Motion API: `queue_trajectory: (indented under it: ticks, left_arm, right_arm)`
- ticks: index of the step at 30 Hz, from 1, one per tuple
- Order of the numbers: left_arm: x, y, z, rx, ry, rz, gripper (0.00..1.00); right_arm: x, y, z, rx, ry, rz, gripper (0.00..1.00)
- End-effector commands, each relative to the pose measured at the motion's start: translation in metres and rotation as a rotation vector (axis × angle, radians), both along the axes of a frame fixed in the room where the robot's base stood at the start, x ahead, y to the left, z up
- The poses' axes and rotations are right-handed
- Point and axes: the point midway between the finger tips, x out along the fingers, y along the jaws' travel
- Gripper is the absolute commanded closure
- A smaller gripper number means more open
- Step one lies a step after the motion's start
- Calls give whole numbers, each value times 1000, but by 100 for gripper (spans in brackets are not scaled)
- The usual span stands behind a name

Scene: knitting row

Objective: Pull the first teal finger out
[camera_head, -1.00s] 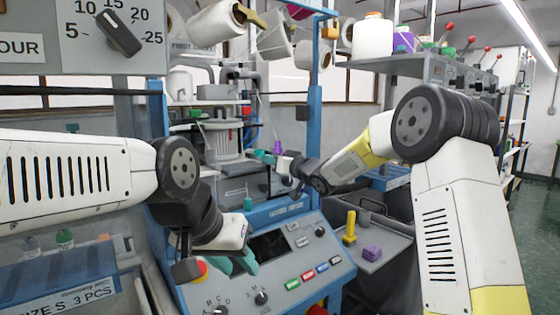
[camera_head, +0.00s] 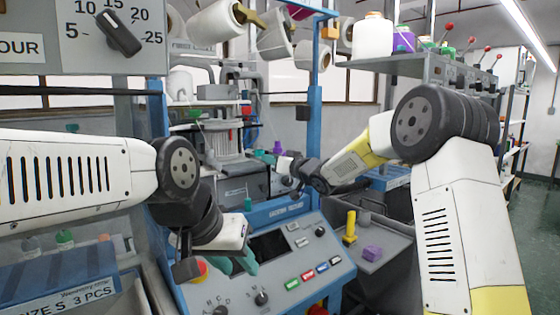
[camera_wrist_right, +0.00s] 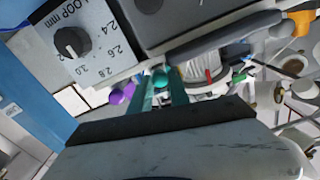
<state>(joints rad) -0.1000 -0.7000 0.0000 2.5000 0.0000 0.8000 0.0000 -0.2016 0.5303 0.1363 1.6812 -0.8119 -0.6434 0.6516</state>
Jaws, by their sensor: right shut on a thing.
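In the right wrist view, a small round teal tip (camera_wrist_right: 161,79), which I take to be the teal finger, sits between the teal jaws of my right gripper (camera_wrist_right: 163,92). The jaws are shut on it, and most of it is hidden. In the head view my right gripper (camera_head: 264,156) is small, at the front of the machine's knitting head. A purple piece (camera_wrist_right: 122,93) is beside the jaws, and it also shows in the head view (camera_head: 277,147). My left gripper (camera_head: 238,264) hangs over the control panel, its teal jaws apart and empty.
The sloping control panel (camera_head: 315,262) with knobs and coloured buttons lies below. A grey side shelf (camera_head: 382,243) holds a yellow piece (camera_head: 350,228) and a purple block (camera_head: 372,253). Yarn cones hang above.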

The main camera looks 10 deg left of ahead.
Motion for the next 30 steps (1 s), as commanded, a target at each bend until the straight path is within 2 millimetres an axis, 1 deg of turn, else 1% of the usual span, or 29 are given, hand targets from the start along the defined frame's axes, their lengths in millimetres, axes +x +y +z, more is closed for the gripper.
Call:
queue_trajectory:
  ticks: [5,9,11,19,20,21,23,30]
  left_arm:
    - [0,0,0,0,0,0,64]
    - [0,0,0,0,0,0,64]
    - [0,0,0,0,0,0,64]
    - [0,0,0,0,0,0,64]
    - [0,0,0,0,0,0,64]
    - [0,0,0,0,0,0,64]
    - [0,0,0,0,0,0,64]
    - [0,0,0,0,0,0,64]
  right_arm:
    - [-3,-5,1,0,0,-2,100]
    - [-17,-20,2,2,0,-2,100]
    - [-20,-23,1,2,0,-3,100]
    - [-23,-24,0,0,0,-1,100]
    - [-23,-24,0,0,0,-1,76]
    - [-23,-24,0,-1,-1,-1,68]
    - [-23,-24,0,-1,-1,-1,56]
    - [-23,-23,0,0,0,-1,56]
